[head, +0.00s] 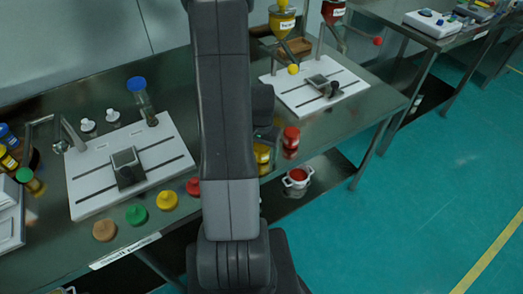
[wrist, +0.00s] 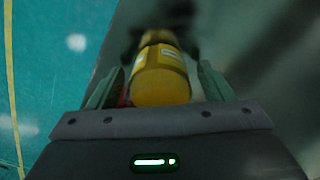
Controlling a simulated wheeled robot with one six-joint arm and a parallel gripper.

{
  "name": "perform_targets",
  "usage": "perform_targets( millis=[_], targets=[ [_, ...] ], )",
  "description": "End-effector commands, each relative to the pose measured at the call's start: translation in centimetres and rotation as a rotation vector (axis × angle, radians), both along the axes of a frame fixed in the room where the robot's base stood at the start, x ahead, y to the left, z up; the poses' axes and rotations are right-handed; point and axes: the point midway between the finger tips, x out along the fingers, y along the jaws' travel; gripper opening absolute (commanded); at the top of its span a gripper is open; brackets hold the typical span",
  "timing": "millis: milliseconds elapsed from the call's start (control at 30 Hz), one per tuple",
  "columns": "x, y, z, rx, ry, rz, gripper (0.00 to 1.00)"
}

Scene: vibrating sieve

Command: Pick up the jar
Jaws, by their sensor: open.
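A yellow jar with a pale label (wrist: 160,75) fills the middle of the wrist view. My gripper (wrist: 161,82) is open, with one finger on each side of the jar. I cannot tell whether either finger touches it. In the head view a yellow jar (head: 262,156) stands near the front edge of the bench, partly hidden by my arm. A red jar (head: 290,141) stands to its right. A bit of red shows by the left finger in the wrist view. My fingertips are hidden behind my arm in the head view.
A white slotted plate with a clamp (head: 90,190) lies on the left of the bench (head: 325,130), another (head: 345,85) on the right. Several coloured caps, including a green one (head: 137,214), line the front edge. A pot (head: 297,180) sits on the lower shelf.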

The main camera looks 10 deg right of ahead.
Motion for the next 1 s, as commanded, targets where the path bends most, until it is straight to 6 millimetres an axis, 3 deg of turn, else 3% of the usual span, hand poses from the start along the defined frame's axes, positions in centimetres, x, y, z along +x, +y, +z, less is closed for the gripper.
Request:
perform_targets(
  millis=[200, 433, 767, 1000],
  targets=[
    [0.0, 0.0, 0.0, -0.001, -0.001, 0.000, 0.72],
    [0.0, 0.0, 0.0, -0.001, -0.001, 0.000, 0.27],
    [0.1, 0.0, 0.3, 0.000, -0.002, 0.000, 0.26],
    [0.2, 0.0, 3.5, -0.001, -0.007, 0.000, 0.26]
  ],
)
